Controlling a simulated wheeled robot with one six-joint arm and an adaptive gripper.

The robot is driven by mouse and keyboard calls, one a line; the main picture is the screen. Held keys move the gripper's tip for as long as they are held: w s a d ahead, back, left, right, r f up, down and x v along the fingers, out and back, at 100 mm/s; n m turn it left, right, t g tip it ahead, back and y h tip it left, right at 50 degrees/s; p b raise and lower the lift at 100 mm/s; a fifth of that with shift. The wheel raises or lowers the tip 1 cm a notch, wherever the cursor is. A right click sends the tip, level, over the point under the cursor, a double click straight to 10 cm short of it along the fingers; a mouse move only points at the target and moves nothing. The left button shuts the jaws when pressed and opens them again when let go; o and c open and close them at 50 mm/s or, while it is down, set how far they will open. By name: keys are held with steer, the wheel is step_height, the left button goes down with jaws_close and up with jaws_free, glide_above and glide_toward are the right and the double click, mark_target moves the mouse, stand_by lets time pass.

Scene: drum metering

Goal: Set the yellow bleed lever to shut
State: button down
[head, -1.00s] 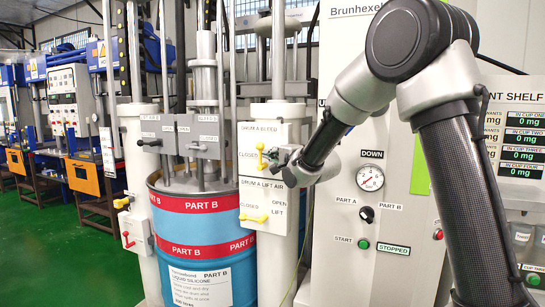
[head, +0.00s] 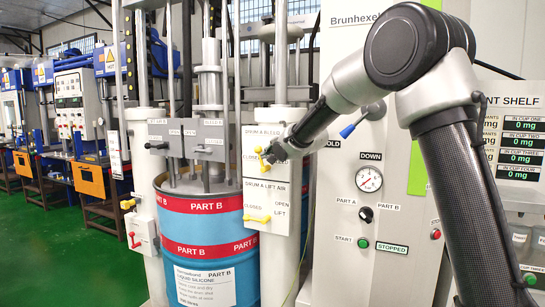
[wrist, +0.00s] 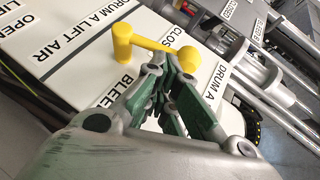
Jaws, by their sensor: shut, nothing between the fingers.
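The yellow bleed lever (head: 262,160) is on the white panel marked DRUM A BLEED, on the column right of the drum. In the head view it stands roughly upright. In the wrist view the lever (wrist: 150,43) is a bar between a thick cylinder at left and a rounded end at right, beside a label starting "CLO". My gripper (head: 271,155) is at the lever's right side, shut and empty. In the wrist view its fingertips (wrist: 172,66) are close by the rounded end; I cannot tell whether they touch. The fingers hide part of the panel's lettering.
A second yellow lever (head: 257,218), for DRUM A LIFT AIR, lies sideways below. The blue PART B drum (head: 215,240) stands left of the column. A blue-handled lever (head: 355,126) and the cabinet's gauge (head: 369,180) are to the right, near my arm.

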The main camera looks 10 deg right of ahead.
mark_target(258, 147)
steer(key=shift+w+a+r+n+g+h, duration=0.15)
steer(key=shift+w+a+n+g+h, duration=0.15)
steer(key=shift+a+g+h, duration=0.2)
steer(key=shift+w+a+r+n+g+h, duration=0.1)
steer(key=shift+w+a+n+g+h, duration=0.1)
steer(key=shift+a+n+g+h, duration=0.3)
steer(key=g+h, duration=0.1)
steer(key=w+a+h, duration=0.1)
steer(key=a+n+g+h, duration=0.1)
steer(key=shift+w+f+g, duration=0.25)
steer(key=shift+g, duration=0.05)
steer(key=shift+w+a+f+n+g+h, duration=0.25)
steer(key=shift+a+g+h, duration=0.15)
steer(key=shift+h, duration=0.1)
steer(key=shift+w+a+f+n+g+h, duration=0.2)
steer(key=shift+a+n+g+h, duration=0.1)
steer(key=shift+g+h, duration=0.15)
steer(key=shift+w+a+f, duration=0.2)
steer(key=shift+a+f, duration=0.2)
steer(key=shift+f, duration=0.15)
